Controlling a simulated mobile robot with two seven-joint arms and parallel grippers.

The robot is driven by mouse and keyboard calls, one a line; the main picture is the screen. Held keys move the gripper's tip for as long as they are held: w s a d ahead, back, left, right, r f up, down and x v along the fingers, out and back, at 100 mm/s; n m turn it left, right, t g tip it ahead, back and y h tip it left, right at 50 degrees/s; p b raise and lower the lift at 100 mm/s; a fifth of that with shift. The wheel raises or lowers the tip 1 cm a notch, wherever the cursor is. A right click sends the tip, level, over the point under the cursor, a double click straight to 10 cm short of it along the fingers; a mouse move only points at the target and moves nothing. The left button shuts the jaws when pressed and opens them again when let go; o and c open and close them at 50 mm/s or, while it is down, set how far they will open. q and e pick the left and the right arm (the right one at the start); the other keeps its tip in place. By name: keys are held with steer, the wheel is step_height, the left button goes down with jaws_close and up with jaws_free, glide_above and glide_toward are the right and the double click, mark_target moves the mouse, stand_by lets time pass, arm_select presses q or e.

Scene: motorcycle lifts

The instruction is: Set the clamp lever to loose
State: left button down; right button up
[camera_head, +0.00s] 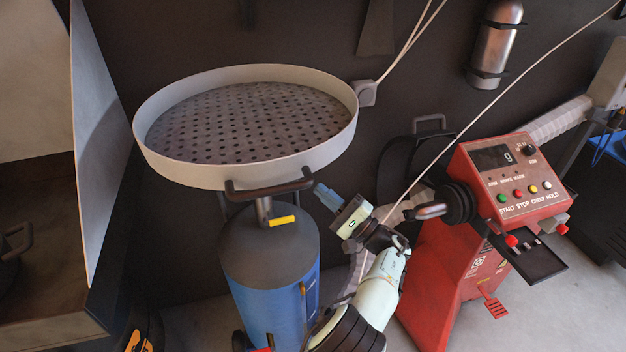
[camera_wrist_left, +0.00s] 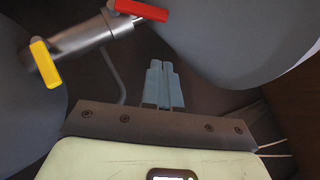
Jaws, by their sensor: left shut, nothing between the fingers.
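A grey steel tube (camera_head: 264,208) rises from the blue tank (camera_head: 262,280) to a round perforated bowl (camera_head: 345,138). A yellow lever (camera_head: 284,220) sits low on the tube and also shows in the left wrist view (camera_wrist_left: 45,64). A red lever (camera_wrist_left: 141,10) sits further along the tube there, near the bowl; I cannot make it out in the head view. Labels do not show which one is the clamp lever. My left gripper (camera_head: 325,194) is shut and empty, right of the tube and just below the bowl. Its fingertips (camera_wrist_left: 162,66) are apart from both levers.
A dark handle (camera_head: 270,190) juts from the bowl's front, close to my left gripper. A red machine (camera_head: 440,250) with buttons and a dark shaft (camera_head: 462,204) stands to the right. A hose and cable run behind my arm. Some grey floor is clear at the bottom.

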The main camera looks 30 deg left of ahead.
arm_select(q)
steer(key=shift+s+v, duration=0.2)
steer(key=shift+v, duration=2.45)
arm_select(e)
steer(key=shift+s+a+r, duration=0.2)
steer(key=shift+s+a, duration=0.05)
steer(key=shift+s, duration=0.1)
arm_select(q)
steer(key=shift+f, duration=0.15)
